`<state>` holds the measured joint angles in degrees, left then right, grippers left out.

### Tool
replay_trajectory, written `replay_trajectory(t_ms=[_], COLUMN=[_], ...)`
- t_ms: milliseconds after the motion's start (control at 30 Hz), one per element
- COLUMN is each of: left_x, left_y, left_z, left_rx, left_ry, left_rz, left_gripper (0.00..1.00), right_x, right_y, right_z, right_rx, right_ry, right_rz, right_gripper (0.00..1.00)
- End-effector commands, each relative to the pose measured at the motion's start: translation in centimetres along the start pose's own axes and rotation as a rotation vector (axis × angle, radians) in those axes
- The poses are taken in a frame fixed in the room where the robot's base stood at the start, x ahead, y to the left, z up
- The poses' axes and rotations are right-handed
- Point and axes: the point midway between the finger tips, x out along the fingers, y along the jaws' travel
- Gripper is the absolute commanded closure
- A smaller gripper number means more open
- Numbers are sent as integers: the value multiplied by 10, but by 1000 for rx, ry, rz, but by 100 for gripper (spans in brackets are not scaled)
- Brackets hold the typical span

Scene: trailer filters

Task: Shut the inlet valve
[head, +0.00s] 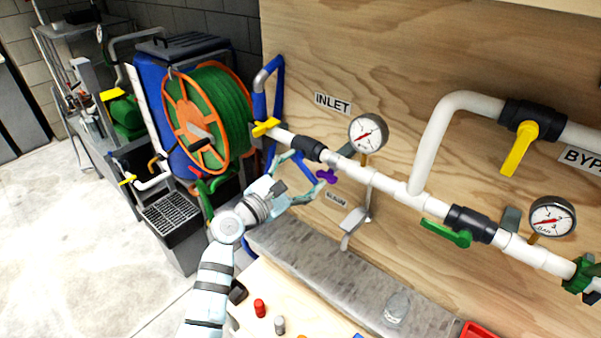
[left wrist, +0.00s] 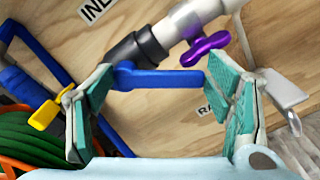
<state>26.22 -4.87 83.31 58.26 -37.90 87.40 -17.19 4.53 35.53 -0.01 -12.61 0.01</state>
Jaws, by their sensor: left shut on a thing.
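The inlet valve has a black body (head: 308,148) on the white pipe, below the INLET label (head: 332,103). Its blue lever handle (left wrist: 160,78) slants at an angle to the pipe, neither in line with it nor square across it. My left gripper (head: 300,180) is at this handle, fingers spread to either side. In the left wrist view the left gripper (left wrist: 160,88) has the handle between its pads, one finger at the free end and the other near the pivot. My right gripper is in neither view.
A purple tap handle (head: 327,176) sits close to the right finger. A pressure gauge (head: 368,133) is just right of the valve. A yellow handle (head: 265,127) and a green hose reel (head: 210,115) stand left. A grey ledge (head: 340,285) runs below.

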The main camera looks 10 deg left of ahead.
Motion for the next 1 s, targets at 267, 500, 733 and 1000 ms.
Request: replay_trajectory(t_ms=[267, 500, 733, 1000], left_x=[0, -1, -40, -108], left_y=[0, 0, 0, 0], left_z=[0, 0, -2, -1], left_rx=[-1, -1, 2, 1], left_ry=[1, 1, 4, 3], left_rz=[-1, 0, 1, 0], left_gripper=[7, 7, 7, 7], right_x=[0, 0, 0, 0], right_y=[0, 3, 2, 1], right_z=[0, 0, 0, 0], right_rx=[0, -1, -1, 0], right_ry=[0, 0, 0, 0], right_rz=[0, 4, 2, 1], right_gripper=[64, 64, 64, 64])
